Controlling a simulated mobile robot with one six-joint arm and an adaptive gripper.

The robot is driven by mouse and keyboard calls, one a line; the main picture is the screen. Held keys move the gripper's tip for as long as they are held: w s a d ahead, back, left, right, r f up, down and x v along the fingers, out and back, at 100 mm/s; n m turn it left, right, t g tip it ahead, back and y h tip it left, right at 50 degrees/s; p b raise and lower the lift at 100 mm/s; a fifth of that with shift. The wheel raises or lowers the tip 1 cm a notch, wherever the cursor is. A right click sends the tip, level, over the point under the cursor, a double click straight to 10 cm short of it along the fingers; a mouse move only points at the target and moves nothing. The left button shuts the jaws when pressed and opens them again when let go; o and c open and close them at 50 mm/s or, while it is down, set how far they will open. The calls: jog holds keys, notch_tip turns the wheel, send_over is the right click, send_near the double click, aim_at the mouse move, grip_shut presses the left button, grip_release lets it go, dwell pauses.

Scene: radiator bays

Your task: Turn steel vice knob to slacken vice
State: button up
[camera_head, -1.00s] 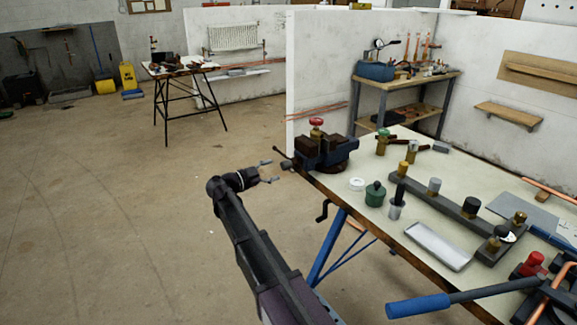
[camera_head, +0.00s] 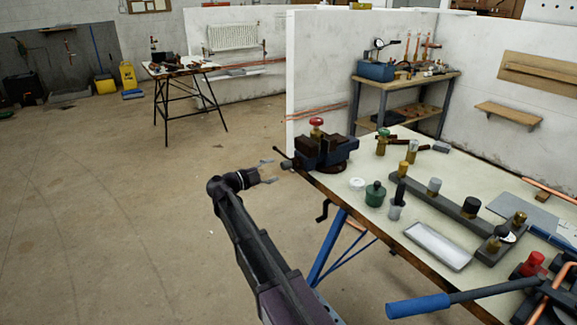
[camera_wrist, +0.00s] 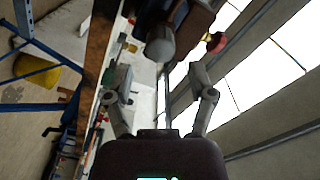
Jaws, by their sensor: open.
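The dark blue and brown vice (camera_head: 340,157) is mounted at the near left corner of the workbench. Its steel knob (camera_head: 287,164) sticks out to the left, with a thin dark handle bar (camera_head: 280,152) by it. A red-handled valve (camera_head: 316,123) stands at the vice's jaws. My gripper (camera_head: 271,171) is open and empty just left of the knob, apart from it. In the wrist view, the rounded grey knob (camera_wrist: 160,46) lies ahead of my spread fingers (camera_wrist: 165,95). A thin rod (camera_wrist: 167,98) shows between the fingers; I cannot tell whether it touches anything.
The workbench (camera_head: 345,205) carries a green pot (camera_head: 375,194), a grey rail of fittings (camera_head: 440,208) and a metal tray (camera_head: 438,245). A blue-handled tool (camera_head: 420,305) overhangs the front. The floor (camera_head: 110,220) to the left is clear.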

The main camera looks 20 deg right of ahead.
aim_at(282, 166)
jog(key=shift+d, duration=0.1)
jog(key=shift+x, duration=2.4)
grip_shut()
